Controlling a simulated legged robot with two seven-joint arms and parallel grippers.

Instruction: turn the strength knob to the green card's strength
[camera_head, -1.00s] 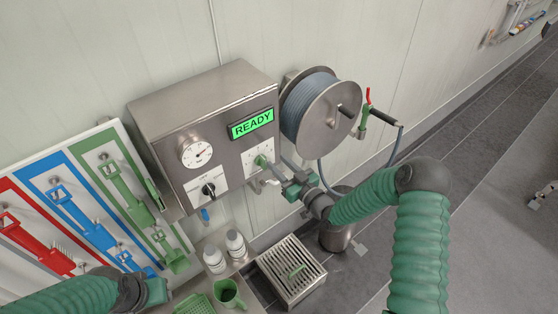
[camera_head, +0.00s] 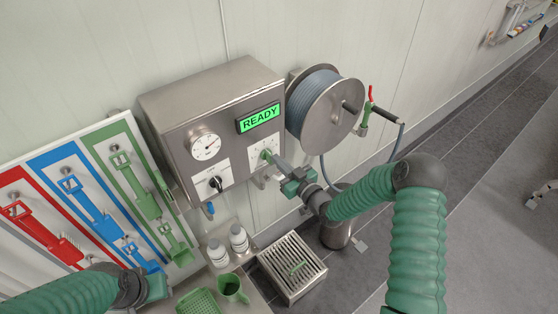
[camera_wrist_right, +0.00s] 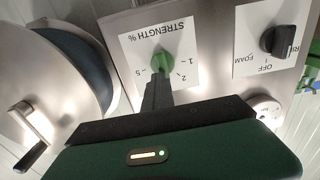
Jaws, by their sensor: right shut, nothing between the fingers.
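The green strength knob (camera_wrist_right: 161,62) sits on the white plate marked "STRENGTH %" (camera_wrist_right: 155,38), which appears upside down in the right wrist view. Marks 1, 2 and 5 show around it; I cannot tell the exact setting. In the head view the knob (camera_head: 265,155) is small on the steel control box (camera_head: 185,110). My right gripper (camera_head: 276,163) is shut and empty, its fingertips at the knob's edge; whether they touch it is unclear. My left gripper (camera_head: 158,287) is low at the left, and its jaws are not clear. I can make out no green card.
The box has a lit READY display (camera_head: 258,118), a gauge (camera_head: 206,147) and a black selector knob (camera_head: 216,184). A hose reel (camera_head: 325,110) stands to its right. White bottles (camera_head: 238,238), a green jug (camera_head: 231,288) and a tool board (camera_head: 135,135) are below and left.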

